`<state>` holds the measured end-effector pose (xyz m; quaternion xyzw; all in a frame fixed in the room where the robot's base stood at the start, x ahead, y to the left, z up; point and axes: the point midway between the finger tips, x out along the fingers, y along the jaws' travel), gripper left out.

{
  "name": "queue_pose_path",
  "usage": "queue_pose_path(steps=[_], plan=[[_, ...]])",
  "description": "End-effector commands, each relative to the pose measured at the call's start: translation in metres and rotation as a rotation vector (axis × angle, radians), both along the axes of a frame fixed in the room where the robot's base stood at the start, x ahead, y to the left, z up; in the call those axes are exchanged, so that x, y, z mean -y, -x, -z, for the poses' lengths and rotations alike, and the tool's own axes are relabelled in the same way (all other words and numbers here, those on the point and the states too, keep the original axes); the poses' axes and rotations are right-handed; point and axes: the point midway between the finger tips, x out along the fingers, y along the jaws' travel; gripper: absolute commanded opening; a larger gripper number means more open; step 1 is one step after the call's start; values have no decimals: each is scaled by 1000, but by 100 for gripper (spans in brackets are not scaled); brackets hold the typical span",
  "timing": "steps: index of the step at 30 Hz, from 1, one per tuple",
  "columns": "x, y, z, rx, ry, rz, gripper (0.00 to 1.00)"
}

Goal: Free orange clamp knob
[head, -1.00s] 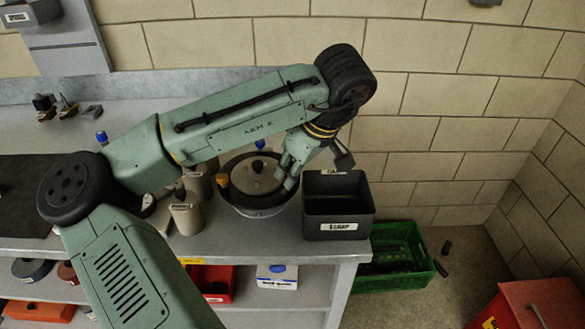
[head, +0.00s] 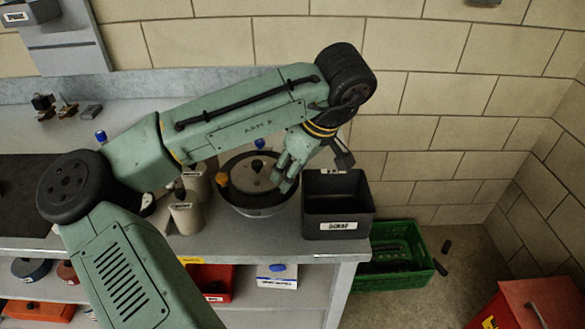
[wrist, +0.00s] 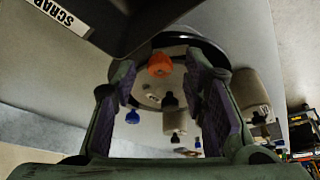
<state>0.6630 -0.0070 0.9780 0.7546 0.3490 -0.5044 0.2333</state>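A round lidded pot (head: 264,208) with a dark rim stands on the bench. In the wrist view, an orange knob (wrist: 160,65) sits at the pot's rim, between my fingertips in the picture. I cannot tell whether it is within their reach. My gripper (head: 285,184) is over the pot's right side, and in the wrist view its fingers (wrist: 160,72) are spread and empty. A blue knob (head: 259,143) is at the far rim and an amber knob (head: 222,179) at the left rim. I cannot tell whether the amber knob is the orange one; the gripper hides the right rim.
A dark scrap bin (head: 337,226) stands close to the right of the pot and my gripper. Grey canisters (head: 185,217) stand to its left. A green crate (head: 395,284) is on the floor to the right. A tiled wall is behind.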

Motion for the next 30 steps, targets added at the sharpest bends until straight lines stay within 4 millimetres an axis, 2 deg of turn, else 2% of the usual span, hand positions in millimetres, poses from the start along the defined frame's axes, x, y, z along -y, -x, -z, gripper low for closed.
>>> queue_pose_path(steps=[5, 8, 21, 25, 30], plan=[[1, 1, -4, 1, -1, 0, 40], [4, 3, -14, 4, -2, -1, 40], [29, 24, -94, 3, -3, -1, 40], [33, 28, -106, 2, 0, -1, 40], [35, 30, -111, 0, 0, 0, 40]])
